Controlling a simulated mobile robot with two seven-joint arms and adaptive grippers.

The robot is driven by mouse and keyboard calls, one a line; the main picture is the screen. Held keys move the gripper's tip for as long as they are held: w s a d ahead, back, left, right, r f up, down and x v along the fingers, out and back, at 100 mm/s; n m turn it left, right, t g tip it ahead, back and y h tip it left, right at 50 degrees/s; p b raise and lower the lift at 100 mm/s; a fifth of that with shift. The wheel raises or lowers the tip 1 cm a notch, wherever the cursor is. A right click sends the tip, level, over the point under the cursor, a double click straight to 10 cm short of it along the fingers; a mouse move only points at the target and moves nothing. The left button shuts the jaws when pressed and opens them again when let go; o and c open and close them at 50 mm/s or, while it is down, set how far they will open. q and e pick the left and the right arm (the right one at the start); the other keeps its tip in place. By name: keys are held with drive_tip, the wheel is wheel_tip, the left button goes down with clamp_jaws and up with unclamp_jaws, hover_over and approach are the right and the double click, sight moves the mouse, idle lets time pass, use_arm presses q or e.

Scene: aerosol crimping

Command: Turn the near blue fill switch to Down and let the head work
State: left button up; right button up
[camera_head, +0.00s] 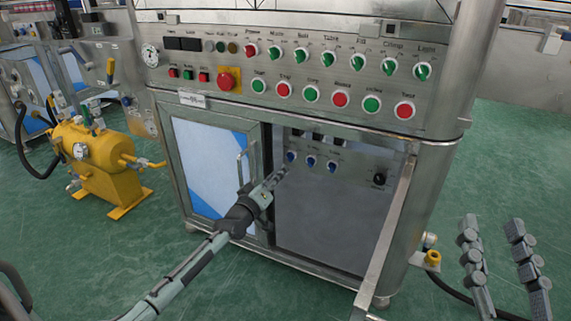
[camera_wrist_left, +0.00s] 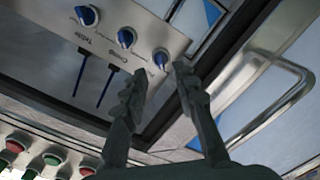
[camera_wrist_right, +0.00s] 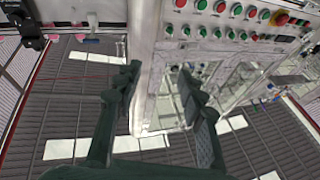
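Three blue switches sit on the lower grey panel under the machine's main console. In the head view the left one (camera_head: 291,157) is closest to my left gripper (camera_head: 281,174); the middle (camera_head: 311,161) and right (camera_head: 332,167) ones are beside it. In the left wrist view the closest switch (camera_wrist_left: 160,59) appears between the fingertips, a little beyond them; contact cannot be told. Its label is not readable; the others seem to read Crimp and Table. My left gripper (camera_wrist_left: 160,72) is open and empty. My right gripper (camera_head: 492,226) is open and empty, far to the right.
The upper console (camera_head: 320,70) carries green and red knobs and buttons. A cabinet door with a handle (camera_head: 243,168) is just left of my left gripper. A black knob (camera_head: 379,178) is at the panel's right. A steel bar (camera_head: 388,240) slants down beside it. A yellow tank (camera_head: 85,145) stands left.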

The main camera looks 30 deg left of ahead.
sight(288, 159)
use_arm(q)
drive_tip(key=w, duration=0.2)
drive_tip(key=w+b, duration=0.1)
drive_tip(key=w, duration=0.1)
drive_tip(key=w+a+b, duration=0.1)
drive_tip(key=w, duration=0.1)
drive_tip(key=shift+w+r, duration=0.25)
drive_tip(key=shift+w, duration=0.7)
use_arm(e)
wheel_tip(288, 159, up, 6)
drive_tip(key=s+d+t, duration=0.1)
drive_tip(key=s+t, duration=0.1)
drive_tip(key=t, duration=0.3)
drive_tip(key=shift+s+d+f+y, duration=0.25)
drive_tip(key=shift+s+d+y, duration=0.15)
use_arm(q)
drive_tip(key=shift+r, duration=0.1)
clamp_jaws()
